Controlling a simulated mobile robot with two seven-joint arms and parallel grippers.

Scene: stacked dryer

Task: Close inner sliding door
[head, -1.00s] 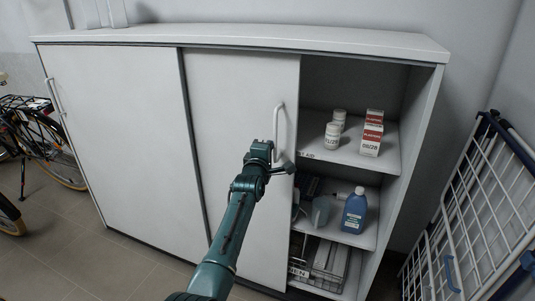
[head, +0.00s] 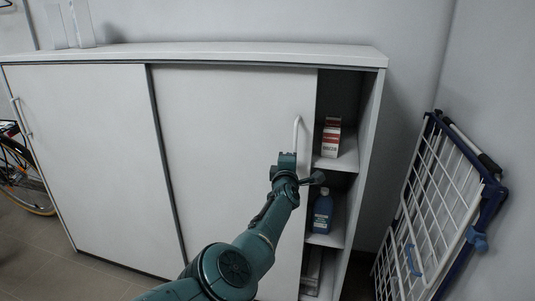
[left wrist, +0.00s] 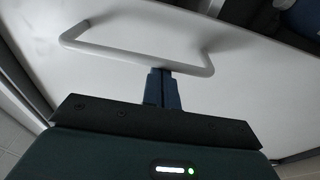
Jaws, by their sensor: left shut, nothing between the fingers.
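The inner sliding door (head: 230,125) is a white panel covering most of the right half of the white cabinet (head: 80,130). A narrow opening shows to the right of its edge. Its white bar handle (head: 296,133) stands near that edge, and it also shows in the left wrist view (left wrist: 130,55). My left gripper (head: 288,157) is at the lower part of the handle. In the left wrist view its blue fingers (left wrist: 162,75) are together, with tips at the bar, near one end. Nothing is between them; I cannot tell whether they press on the bar. My right gripper is not in view.
Inside the opening, a red and white box (head: 331,138) stands on the upper shelf and a blue bottle (head: 322,212) on the shelf below. A drying rack (head: 425,200) leans at the right. A bicycle (head: 25,175) stands at the far left.

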